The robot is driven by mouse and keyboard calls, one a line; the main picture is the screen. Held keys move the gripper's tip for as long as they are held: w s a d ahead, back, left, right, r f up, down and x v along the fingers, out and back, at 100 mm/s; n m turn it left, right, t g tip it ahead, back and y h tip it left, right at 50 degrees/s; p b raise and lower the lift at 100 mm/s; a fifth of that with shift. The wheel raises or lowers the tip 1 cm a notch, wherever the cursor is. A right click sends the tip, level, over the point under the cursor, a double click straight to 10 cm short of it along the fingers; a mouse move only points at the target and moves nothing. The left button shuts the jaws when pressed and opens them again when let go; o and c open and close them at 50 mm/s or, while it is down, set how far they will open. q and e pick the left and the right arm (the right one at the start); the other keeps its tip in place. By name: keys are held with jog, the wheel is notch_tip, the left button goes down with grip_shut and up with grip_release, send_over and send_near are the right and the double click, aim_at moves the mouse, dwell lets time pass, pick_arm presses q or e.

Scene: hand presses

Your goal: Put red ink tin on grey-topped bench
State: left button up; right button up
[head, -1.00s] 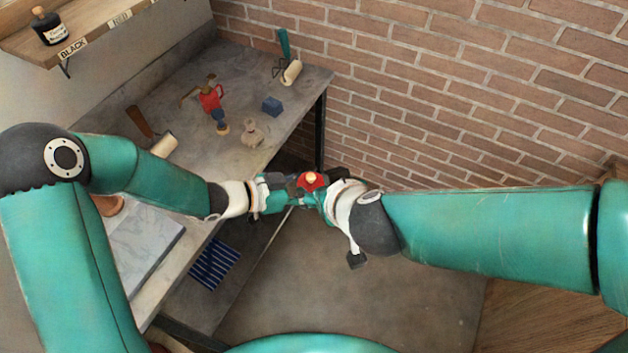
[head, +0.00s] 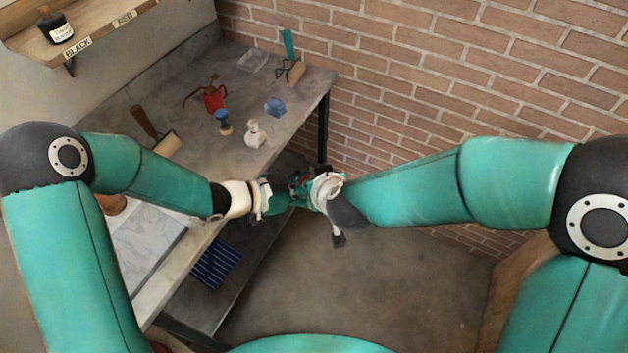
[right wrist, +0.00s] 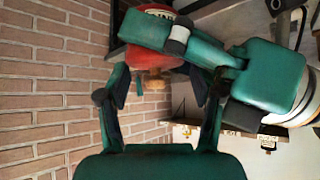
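The red ink tin (right wrist: 150,55) has a pale printed label and a wooden knob; in the right wrist view it is upside down in the picture. In the head view the grippers mostly hide it. My left gripper (head: 280,190) is closed on the tin, with one green finger across it in the right wrist view. My right gripper (head: 308,190) faces the left one, its fingers (right wrist: 160,90) spread either side of the tin, seemingly apart from it. Both grippers are off the front edge of the grey-topped bench (head: 185,90).
On the bench are a red hand press (head: 214,98), a blue block (head: 274,106), a white figure-like object (head: 255,134), rollers and a pale slab (head: 145,235). Bare bench top lies at centre left.

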pick_arm(q)
jog(key=shift+d, duration=0.1)
pick_arm(e)
jog(key=shift+a, duration=0.1)
jog(key=c, duration=1)
pick_arm(q)
jog(key=o, duration=1.1)
pick_arm(e)
jog(key=shift+c, duration=0.2)
pick_arm(q)
jog(key=o, duration=0.4)
jog(key=shift+c, duration=0.2)
